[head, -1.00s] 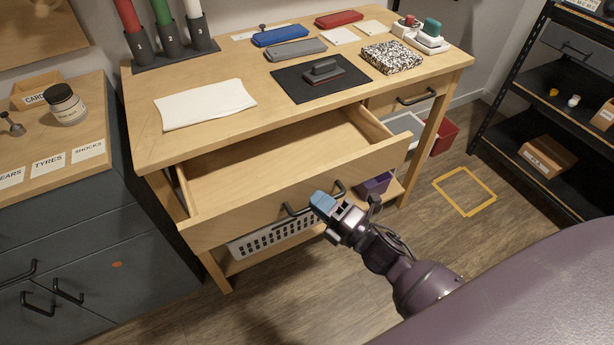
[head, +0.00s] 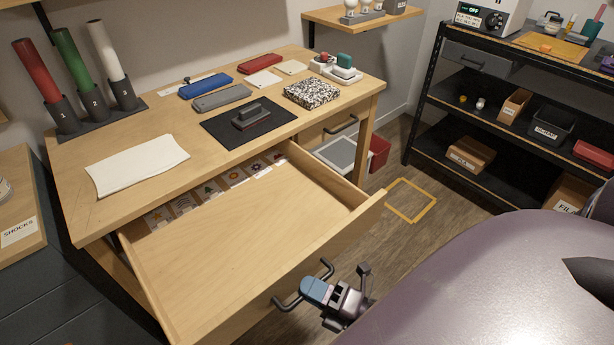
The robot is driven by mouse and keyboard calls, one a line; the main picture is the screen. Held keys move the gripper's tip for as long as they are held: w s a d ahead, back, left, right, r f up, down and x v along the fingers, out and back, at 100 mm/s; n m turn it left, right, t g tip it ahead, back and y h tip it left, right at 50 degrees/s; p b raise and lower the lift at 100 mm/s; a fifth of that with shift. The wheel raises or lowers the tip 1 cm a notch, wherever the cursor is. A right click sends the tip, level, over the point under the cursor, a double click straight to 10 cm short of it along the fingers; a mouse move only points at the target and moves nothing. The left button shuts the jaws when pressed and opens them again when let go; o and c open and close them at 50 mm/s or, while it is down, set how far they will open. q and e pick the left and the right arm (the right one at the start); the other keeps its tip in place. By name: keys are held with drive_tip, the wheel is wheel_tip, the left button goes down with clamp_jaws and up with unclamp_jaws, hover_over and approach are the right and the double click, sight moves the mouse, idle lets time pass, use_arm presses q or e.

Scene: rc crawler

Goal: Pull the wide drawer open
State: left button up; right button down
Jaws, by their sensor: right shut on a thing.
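The wide drawer (head: 235,250) of the wooden desk is pulled far out, and its bare wooden bottom shows. A row of picture cards lies at its back, under the desk's front edge. The dark bar handle (head: 289,301) is on the drawer's front. My left gripper is out of view.
The desk top (head: 130,200) holds a white cloth, a dark mat with a stamp, and pencil cases. A narrow drawer (head: 325,130) at the right looks shut. A yellow floor outline (head: 428,212) and a black shelf (head: 460,100) are to the right. My purple body fills the lower right.

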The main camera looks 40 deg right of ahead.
drive_tip(key=c, duration=1.2)
unclamp_jaws()
drive_tip(key=shift+s+d+f, duration=0.1)
drive_tip(key=shift+s, duration=0.1)
drive_tip(key=v, duration=1)
drive_tip(key=shift+s+d, duration=0.1)
drive_tip(key=shift+s, duration=0.05)
